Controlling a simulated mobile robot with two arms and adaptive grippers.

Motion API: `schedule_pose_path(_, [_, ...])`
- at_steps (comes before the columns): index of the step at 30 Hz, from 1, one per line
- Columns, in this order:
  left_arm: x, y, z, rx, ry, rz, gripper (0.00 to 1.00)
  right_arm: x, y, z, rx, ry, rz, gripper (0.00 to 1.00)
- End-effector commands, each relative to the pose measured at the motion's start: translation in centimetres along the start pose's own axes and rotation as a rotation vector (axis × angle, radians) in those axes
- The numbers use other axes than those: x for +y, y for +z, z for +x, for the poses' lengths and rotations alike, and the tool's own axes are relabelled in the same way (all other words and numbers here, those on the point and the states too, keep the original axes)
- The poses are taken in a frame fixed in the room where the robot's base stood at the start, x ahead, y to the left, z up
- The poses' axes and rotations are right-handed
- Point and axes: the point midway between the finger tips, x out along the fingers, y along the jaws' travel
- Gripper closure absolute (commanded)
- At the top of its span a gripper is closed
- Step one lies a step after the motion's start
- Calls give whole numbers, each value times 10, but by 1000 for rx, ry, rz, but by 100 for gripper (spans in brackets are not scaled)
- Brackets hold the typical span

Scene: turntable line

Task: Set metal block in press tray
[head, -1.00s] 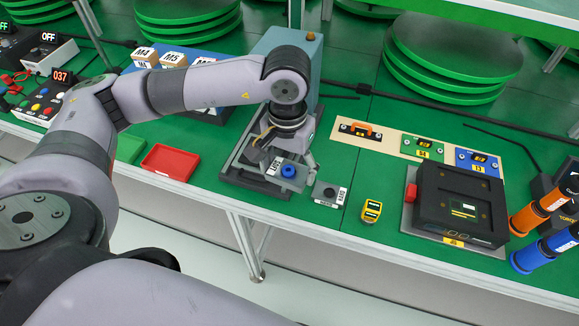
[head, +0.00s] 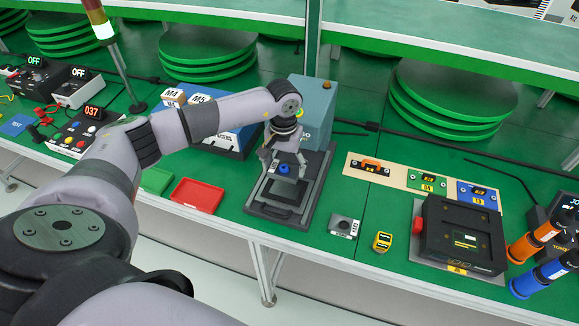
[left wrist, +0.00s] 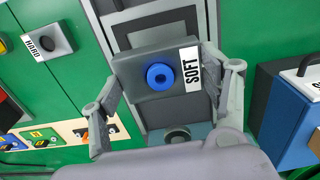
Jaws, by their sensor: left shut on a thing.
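My left gripper (head: 284,152) is shut on a grey metal block (head: 290,177) with a blue round knob on top and a white label reading SOFT. In the left wrist view the block (left wrist: 128,75) sits between both fingers of the gripper (left wrist: 165,88). The block is over the dark press tray (head: 268,212), in front of the teal press (head: 313,105). I cannot tell whether it touches the tray. A second grey block (head: 344,225), labelled HARD, stands on the green table right of the tray; it also shows in the left wrist view (left wrist: 56,38). My right gripper is not in view.
A yellow device (head: 382,242) and a black machine (head: 462,234) are at right. Some green table is clear right of the tray.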

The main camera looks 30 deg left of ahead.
Motion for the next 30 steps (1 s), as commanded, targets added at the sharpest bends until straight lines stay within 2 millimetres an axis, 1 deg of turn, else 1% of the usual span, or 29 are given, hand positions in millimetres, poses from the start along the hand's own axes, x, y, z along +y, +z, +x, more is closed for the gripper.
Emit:
schedule_pose_path(8, [0,0,17,-1,0,0,64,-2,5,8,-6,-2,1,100])
schedule_pose_path(16, [1,1,43,-1,1,0,64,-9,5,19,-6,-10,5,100])
schedule_pose_path(19, [0,0,54,1,1,1,64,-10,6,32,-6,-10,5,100])
schedule_pose_path(24, [0,0,60,1,0,1,64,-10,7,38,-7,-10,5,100])
schedule_pose_path(30, [0,0,59,1,0,0,64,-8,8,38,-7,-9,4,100])
